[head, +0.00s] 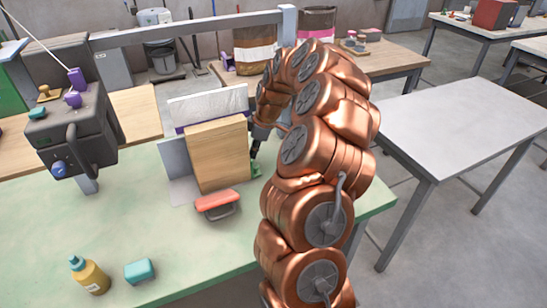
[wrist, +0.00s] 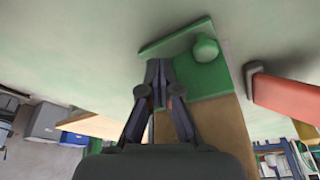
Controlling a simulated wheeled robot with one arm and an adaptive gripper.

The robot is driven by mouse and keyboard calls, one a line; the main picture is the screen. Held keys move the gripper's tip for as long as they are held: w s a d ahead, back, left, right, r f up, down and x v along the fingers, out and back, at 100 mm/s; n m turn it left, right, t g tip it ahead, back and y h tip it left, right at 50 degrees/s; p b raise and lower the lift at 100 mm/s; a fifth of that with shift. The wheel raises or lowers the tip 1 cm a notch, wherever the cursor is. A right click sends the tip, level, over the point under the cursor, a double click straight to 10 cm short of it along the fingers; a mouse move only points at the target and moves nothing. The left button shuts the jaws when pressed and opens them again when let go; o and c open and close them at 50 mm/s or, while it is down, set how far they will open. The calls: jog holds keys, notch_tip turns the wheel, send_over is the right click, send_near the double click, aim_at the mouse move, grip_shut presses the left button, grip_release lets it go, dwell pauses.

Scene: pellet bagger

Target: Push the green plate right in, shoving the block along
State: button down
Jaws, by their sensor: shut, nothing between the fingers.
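The green plate (wrist: 202,76), with a round green knob (wrist: 206,48) and a raised green flange (wrist: 175,38), shows in the wrist view just beyond my fingertips. My gripper (wrist: 158,66) is shut and empty, its tips at or very near the plate; I cannot tell whether they touch. The tan wooden block (head: 220,155) stands upright on the light green table in the head view. My gripper (head: 254,158) is low at the block's right side, partly hidden by my arm. The plate is mostly hidden in the head view.
A grey plate (head: 175,160) stands left of the block, and a white bag (head: 208,104) is behind it. An orange handled piece (head: 217,202) lies in front. A dark machine head (head: 75,135) stands left. The front table (head: 190,255) is mostly clear.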

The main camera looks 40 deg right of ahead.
jog(key=d+v, duration=0.1)
jog(key=v, duration=0.6)
jog(key=shift+w+r, duration=0.15)
jog(key=shift+w, duration=0.15)
dwell(0.6)
